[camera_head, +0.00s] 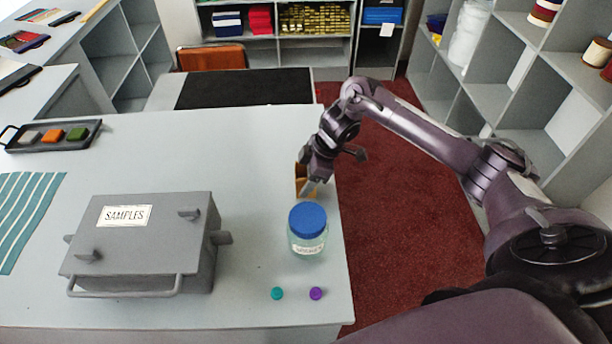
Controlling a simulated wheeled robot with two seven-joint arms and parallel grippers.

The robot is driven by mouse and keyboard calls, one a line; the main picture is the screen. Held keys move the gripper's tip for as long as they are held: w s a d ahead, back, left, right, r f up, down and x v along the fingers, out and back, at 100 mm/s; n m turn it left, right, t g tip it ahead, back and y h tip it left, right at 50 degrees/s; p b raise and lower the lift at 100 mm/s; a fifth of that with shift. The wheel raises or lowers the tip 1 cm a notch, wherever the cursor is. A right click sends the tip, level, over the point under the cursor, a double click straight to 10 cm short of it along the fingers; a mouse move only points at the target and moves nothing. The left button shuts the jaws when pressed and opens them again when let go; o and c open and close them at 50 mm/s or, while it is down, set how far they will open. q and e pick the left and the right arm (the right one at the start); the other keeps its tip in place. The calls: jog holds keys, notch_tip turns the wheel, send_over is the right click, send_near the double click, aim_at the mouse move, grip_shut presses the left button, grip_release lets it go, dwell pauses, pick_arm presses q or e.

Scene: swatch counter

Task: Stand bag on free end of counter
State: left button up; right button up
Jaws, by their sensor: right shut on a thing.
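A small brown bag (299,181) is at the right edge of the grey counter (250,165), behind the blue-lidded jar. My right gripper (311,186) is at the bag, shut on it from above and to the right. The gripper and wrist hide part of the bag, and I cannot tell whether its base touches the counter. My left gripper is not in view.
A jar (308,230) with a blue lid stands just in front of the bag. A grey SAMPLES box (145,240), a teal button (277,293) and a purple button (316,293) are nearer. A tray (50,138) and striped cloth (28,215) lie left. The counter's back middle is clear.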

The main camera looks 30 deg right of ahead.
jog(key=o, duration=1)
jog(key=b+v, duration=0.1)
jog(key=v, duration=0.4)
jog(key=shift+w, duration=0.15)
jog(key=v, duration=0.7)
jog(key=shift+p, duration=0.4)
